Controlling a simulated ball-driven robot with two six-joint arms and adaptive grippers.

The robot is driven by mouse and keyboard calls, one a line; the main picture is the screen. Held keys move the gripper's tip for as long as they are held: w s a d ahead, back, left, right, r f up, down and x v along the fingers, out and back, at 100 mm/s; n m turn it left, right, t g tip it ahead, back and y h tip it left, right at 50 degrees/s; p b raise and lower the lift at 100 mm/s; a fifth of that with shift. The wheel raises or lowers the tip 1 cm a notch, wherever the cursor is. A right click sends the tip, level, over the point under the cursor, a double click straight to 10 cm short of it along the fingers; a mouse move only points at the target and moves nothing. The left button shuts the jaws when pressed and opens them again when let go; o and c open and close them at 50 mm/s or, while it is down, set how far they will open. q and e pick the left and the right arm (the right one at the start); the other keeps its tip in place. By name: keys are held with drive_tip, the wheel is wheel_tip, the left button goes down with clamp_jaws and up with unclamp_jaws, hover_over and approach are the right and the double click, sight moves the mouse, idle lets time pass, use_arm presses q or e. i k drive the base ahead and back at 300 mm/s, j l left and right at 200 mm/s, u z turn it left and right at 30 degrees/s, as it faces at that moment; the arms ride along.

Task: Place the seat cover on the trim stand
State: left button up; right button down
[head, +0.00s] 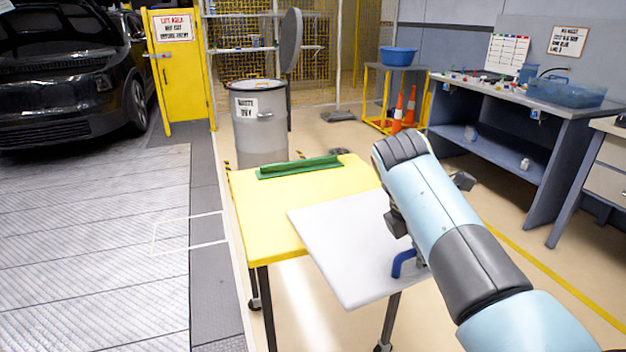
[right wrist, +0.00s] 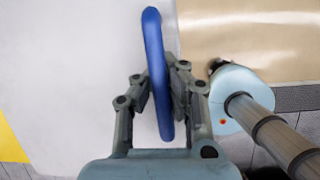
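A flat light-grey panel (head: 345,245) lies level beside a yellow-topped table (head: 280,225) and seems to overlap its right edge. A blue bent handle (head: 402,263) shows at the panel's right side; it also shows in the right wrist view (right wrist: 157,70) above the grey surface. My right gripper (right wrist: 160,85) has its fingers close against both sides of the blue handle and appears shut on it. In the head view my arm mostly hides this gripper. My left gripper is not in view. I cannot identify a seat cover or trim stand for certain.
A long green piece (head: 300,167) lies on the yellow table's far side. A grey drum (head: 259,125) stands behind it. A workbench (head: 510,105) with small items and a blue bin (head: 565,92) is at right. Orange cones (head: 405,108) stand farther back. A dark car (head: 65,75) is at left.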

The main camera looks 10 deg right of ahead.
sight(320, 197)
drive_tip(key=i, duration=0.85)
drive_tip(key=i+j+u, duration=0.1)
drive_tip(key=j, duration=0.2)
drive_tip(key=i+j+u, duration=0.1)
drive_tip(key=i+j, duration=0.1)
drive_tip(key=j, duration=0.1)
